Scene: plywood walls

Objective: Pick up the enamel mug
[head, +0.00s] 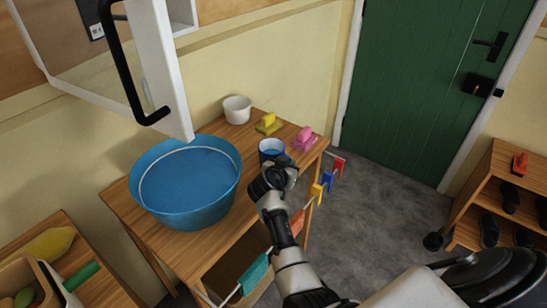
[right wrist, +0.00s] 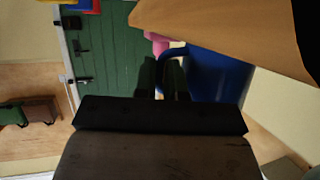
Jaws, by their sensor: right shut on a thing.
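The enamel mug (head: 271,147) is dark blue and stands upright near the right end of the wooden table (head: 239,139) in the head view. My right gripper (head: 270,179) is at its near side and hides its lower part. In the right wrist view the mug (right wrist: 212,75) is large and blue, just right of the fingers (right wrist: 162,78). The dark fingers are shut on its handle, which is mostly hidden between them. I cannot tell whether the mug touches the table. My left gripper is not in view.
A blue tub (head: 188,185) of water stands left of the mug. An open cabinet door (head: 150,65) hangs over the table.

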